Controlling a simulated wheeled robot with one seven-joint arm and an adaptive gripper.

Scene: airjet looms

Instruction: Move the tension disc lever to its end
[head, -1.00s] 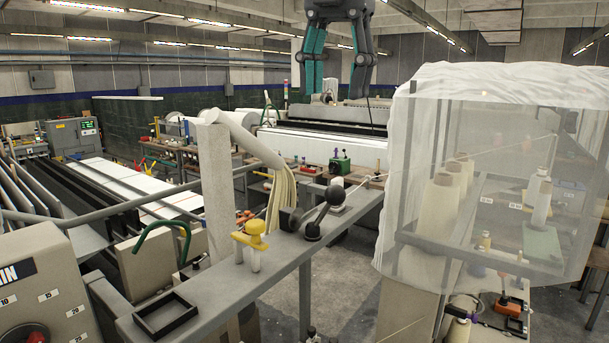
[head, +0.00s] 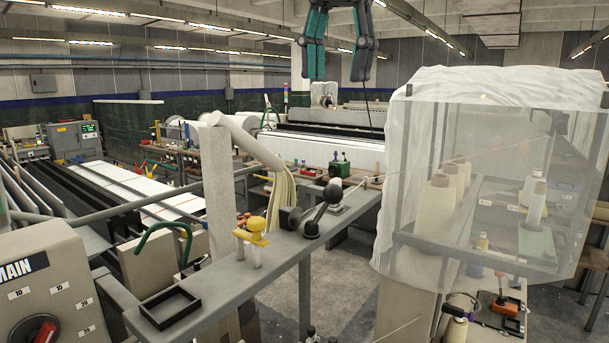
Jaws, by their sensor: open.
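A black ball-ended lever (head: 323,207) stands on a narrow grey shelf in the middle of the head view; its arm tilts up to the right to a ball knob. A dark disc-like part (head: 290,218) sits just left of its base. I cannot tell for certain that this is the tension disc lever. My gripper (head: 337,76) hangs at the top centre, its teal-and-dark fingers pointing down and spread apart, with nothing between them. It is apart from the lever and appears well above it in the picture.
The grey shelf (head: 225,283) also bears a yellow-topped part (head: 252,231) and a black open frame (head: 170,308). A beige post (head: 217,190) with a pale curved tube rises behind it. A translucent covered rack (head: 480,180) stands right. A control box (head: 45,285) is at lower left. Grey floor shows beyond the shelf.

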